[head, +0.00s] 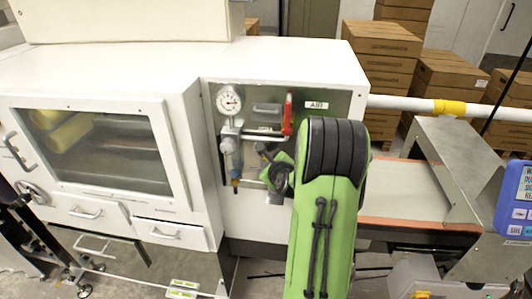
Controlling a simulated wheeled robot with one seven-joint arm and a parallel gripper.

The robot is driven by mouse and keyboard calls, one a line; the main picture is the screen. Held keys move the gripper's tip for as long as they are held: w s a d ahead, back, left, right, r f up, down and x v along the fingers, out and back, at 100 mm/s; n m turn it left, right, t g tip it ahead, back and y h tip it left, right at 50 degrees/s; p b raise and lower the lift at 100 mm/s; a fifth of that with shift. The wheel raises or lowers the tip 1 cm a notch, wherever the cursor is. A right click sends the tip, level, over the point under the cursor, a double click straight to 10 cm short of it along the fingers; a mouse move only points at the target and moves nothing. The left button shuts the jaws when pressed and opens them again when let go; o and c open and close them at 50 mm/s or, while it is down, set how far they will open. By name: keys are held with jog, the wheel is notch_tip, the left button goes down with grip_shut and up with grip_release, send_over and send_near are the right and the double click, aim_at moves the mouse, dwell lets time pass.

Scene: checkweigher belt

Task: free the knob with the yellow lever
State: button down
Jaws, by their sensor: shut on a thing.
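The air panel (261,90) is a metal plate on the front of the white machine. It carries a round gauge (229,100), a red handle (288,114) and an "AIR" label. A pale filter or regulator body (230,147) hangs below the gauge, with a small yellow-orange and blue end (235,185). I cannot clearly make out a yellow lever or its knob. My gripper (264,152) is at the panel's lower part, right of the regulator body and below the red handle. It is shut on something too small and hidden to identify. My green arm hides the panel's lower right.
A white cabinet with a window (95,150) and drawers stands left of the panel. A conveyor belt (415,205) runs right, under a metal hood (452,155). A white pipe (405,102) with a yellow band crosses behind. Cardboard boxes (380,45) are stacked at the back.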

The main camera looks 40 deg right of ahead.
jog(key=shift+s+r+n+g+p, duration=0.15)
jog(key=shift+r+n+g+p, duration=0.3)
jog(key=shift+n+g+p, duration=0.35)
jog(key=shift+d+h, duration=0.15)
jog(key=shift+h, duration=0.25)
jog(key=c, duration=1.1)
grip_release()
jog(key=v, duration=1.6)
